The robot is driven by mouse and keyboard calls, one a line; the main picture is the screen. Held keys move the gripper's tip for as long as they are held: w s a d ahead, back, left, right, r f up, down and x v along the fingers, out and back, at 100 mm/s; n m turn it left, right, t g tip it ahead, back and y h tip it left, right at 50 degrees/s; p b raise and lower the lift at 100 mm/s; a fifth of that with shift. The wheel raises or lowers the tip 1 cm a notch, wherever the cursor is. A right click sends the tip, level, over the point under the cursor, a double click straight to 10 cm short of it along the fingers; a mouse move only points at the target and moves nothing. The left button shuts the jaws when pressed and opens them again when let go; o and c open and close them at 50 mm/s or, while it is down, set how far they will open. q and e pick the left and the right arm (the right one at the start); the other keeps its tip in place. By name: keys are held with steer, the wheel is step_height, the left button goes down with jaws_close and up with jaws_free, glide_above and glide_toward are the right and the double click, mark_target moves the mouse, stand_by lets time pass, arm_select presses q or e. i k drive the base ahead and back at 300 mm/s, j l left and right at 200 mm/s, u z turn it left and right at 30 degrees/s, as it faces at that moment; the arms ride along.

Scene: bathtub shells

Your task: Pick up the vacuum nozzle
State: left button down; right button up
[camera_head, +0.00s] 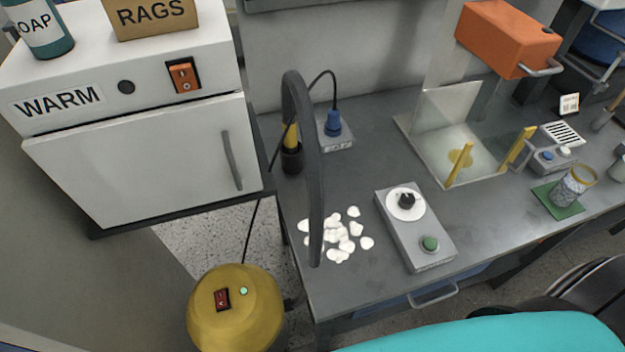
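What looks like the vacuum nozzle (291,137) has a yellow part and stands upright in a dark cup-like holder (291,160) at the back left of the grey bench. The hose hides part of the bench and a few white pieces. The yellow vacuum body (235,308) with a red switch stands on the floor at the lower left. Neither of my grippers shows in this view.
Loose white pieces (340,236) lie on the bench (350,290), left of a grey control box (415,228). A white WARM cabinet (150,150) stands at left. A clear-walled station with an orange unit (507,38) and a jar (572,186) are at right.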

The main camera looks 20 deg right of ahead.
mark_target(290, 139)
steer(key=k+u, duration=0.15)
steer(key=k, duration=0.3)
steer(key=k+j+u, duration=0.15)
steer(key=k, duration=0.35)
steer(key=k+j+u, duration=0.1)
steer(key=k, duration=0.35)
steer(key=j, duration=0.1)
